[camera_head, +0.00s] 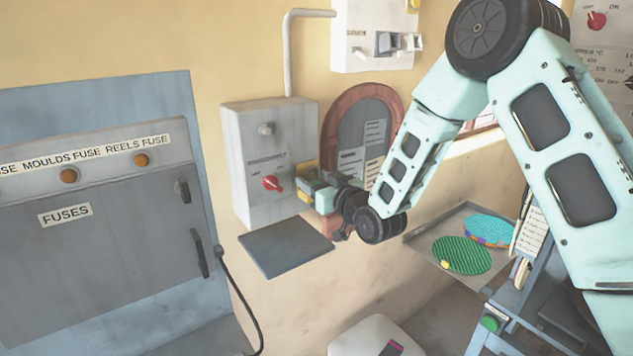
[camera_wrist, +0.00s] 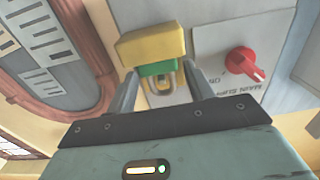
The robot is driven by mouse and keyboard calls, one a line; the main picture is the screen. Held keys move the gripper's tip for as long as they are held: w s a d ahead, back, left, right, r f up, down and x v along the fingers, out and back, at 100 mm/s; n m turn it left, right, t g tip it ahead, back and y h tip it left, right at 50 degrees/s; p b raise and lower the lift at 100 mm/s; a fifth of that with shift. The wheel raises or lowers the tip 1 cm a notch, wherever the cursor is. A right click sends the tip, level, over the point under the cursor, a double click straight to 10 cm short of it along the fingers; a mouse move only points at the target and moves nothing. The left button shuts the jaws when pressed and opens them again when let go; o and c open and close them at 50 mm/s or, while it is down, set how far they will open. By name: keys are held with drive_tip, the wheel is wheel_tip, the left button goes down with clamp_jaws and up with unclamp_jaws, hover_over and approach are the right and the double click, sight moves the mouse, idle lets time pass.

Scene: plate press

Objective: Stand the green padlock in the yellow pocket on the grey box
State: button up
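The green padlock (camera_wrist: 157,70) shows in the wrist view, which is upside down. Its body is partly hidden in the yellow pocket (camera_wrist: 152,45), with its metal shackle out towards me. My gripper (camera_wrist: 160,72) has one finger on each side of the padlock, with a visible gap on both sides, so it is open. In the head view, the grey box (camera_head: 262,150) hangs on the wall, and the yellow pocket (camera_head: 304,195) at its right side is partly covered by my gripper (camera_head: 319,185). I cannot make out the padlock there.
A red knob (camera_wrist: 245,62) is close beside the pocket on the box front. A round-topped brick-framed panel (camera_head: 362,125) is just right of the box. A dark shelf (camera_head: 285,247) lies below. A tray (camera_head: 420,232) with green and blue round pieces stands right.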

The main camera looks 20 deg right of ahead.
drive_tip(key=shift+o, duration=0.2)
drive_tip(key=shift+r, duration=0.1)
drive_tip(key=shift+r+p, duration=0.2)
drive_tip(key=shift+p, duration=0.15)
drive_tip(key=b+v, duration=0.5)
drive_tip(key=v, duration=0.6)
drive_tip(key=s+a+f+n+g+h, duration=0.1)
drive_tip(key=s+a+f+n+g, duration=0.1)
drive_tip(key=s+a+f+g, duration=0.6)
drive_tip(key=s+a+n+g+h, duration=0.1)
drive_tip(key=s+g, duration=0.3)
drive_tip(key=s, duration=0.8)
drive_tip(key=s+r+n+g+h, duration=0.1)
drive_tip(key=s+g+h, duration=0.2)
drive_tip(key=s, duration=0.9)
drive_tip(key=shift+a+r+g, duration=0.35)
drive_tip(key=shift+a+g, duration=0.05)
drive_tip(key=shift+g, duration=0.7)
